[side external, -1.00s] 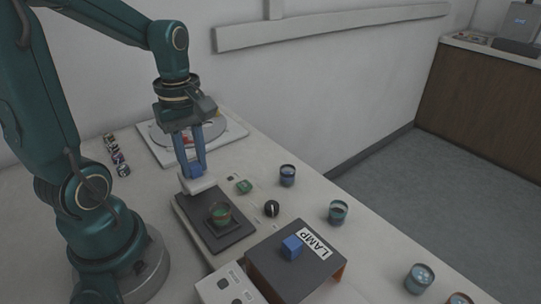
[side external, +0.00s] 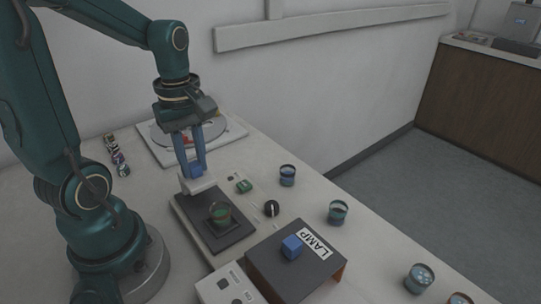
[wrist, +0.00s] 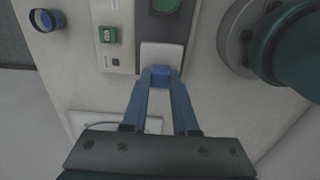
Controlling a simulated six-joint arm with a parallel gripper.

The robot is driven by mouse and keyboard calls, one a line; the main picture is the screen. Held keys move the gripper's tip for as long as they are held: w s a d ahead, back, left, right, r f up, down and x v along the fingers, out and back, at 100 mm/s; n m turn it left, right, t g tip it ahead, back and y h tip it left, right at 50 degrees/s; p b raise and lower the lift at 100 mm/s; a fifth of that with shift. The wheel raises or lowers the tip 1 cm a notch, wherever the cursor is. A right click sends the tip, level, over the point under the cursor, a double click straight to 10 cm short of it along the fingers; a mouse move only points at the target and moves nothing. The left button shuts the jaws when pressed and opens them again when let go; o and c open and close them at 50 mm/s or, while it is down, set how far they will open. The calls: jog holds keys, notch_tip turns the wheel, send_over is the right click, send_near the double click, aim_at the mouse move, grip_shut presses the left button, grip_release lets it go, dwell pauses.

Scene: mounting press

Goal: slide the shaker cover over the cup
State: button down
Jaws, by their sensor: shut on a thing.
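My gripper (side external: 196,171) is shut on the blue block-shaped handle (wrist: 161,75) of a white cover (side external: 199,186). The white cover also shows in the wrist view (wrist: 162,53), just beyond my fingertips. It is at the far end of a dark plate (side external: 232,237). A clear cup (side external: 220,213) with green and brown contents stands on this plate, in front of the cover and apart from it. In the wrist view the cup (wrist: 165,4) is cut off by the top edge. Whether the cover touches the plate is hard to tell.
A dark box (side external: 275,268) labelled LAMP with a blue block on top (side external: 291,246) stands nearer the camera. Several other cups, one here (side external: 287,175), line the table's right side.

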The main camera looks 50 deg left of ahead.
aim_at(214, 184)
jog(key=shift+d, duration=4.2)
jog(key=c, duration=0.7)
grip_release()
jog(key=shift+a+r, duration=0.1)
notch_tip(214, 184, up, 5)
